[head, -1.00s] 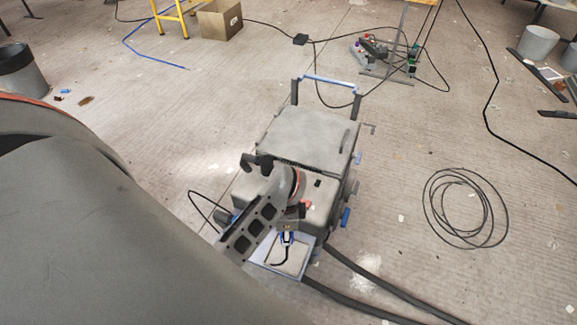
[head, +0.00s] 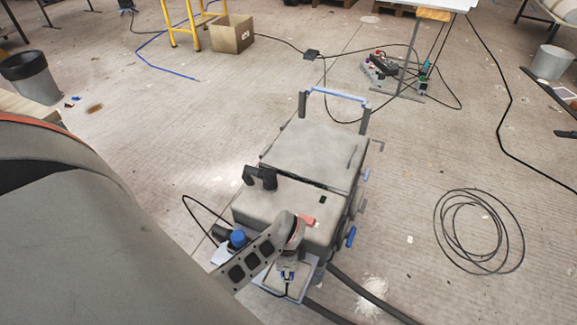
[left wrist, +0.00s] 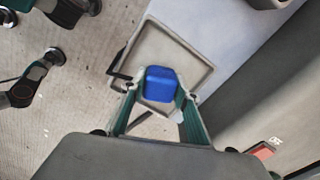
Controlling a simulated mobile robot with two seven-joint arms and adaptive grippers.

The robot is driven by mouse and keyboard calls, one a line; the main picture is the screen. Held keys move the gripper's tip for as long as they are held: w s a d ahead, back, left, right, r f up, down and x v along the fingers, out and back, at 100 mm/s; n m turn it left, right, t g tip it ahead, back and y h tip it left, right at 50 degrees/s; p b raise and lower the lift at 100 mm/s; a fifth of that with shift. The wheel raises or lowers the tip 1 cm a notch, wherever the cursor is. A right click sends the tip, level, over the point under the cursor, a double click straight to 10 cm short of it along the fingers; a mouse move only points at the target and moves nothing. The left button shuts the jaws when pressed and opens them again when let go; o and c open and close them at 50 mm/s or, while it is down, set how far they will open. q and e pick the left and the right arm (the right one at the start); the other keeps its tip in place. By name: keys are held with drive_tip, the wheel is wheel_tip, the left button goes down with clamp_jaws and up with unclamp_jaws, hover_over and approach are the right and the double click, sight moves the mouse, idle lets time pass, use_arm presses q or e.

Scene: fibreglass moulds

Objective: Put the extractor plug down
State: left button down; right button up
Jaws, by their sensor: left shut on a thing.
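My left gripper (head: 287,276) is shut on the blue extractor plug (left wrist: 160,84), which sits between its two fingertips in the left wrist view. Beyond the plug is a square, rimmed grey plate (left wrist: 188,56) at the near end of the grey wheeled extractor (head: 292,205). The same plate (head: 272,283) shows in the head view, partly hidden by the gripper. I cannot tell whether the plug touches it. In the head view the plug is mostly hidden by the gripper. My right gripper is not in view.
A second blue-topped part (head: 237,240) stands left of the gripper, close to my arm. The extractor has an upright handle (head: 337,96) at its far end. A coiled black cable (head: 478,230) lies on the floor at right.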

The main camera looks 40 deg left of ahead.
use_arm(q)
drive_tip(key=shift+f, duration=0.15)
drive_tip(key=c, duration=1.6)
unclamp_jaws()
drive_tip(key=shift+o, duration=0.2)
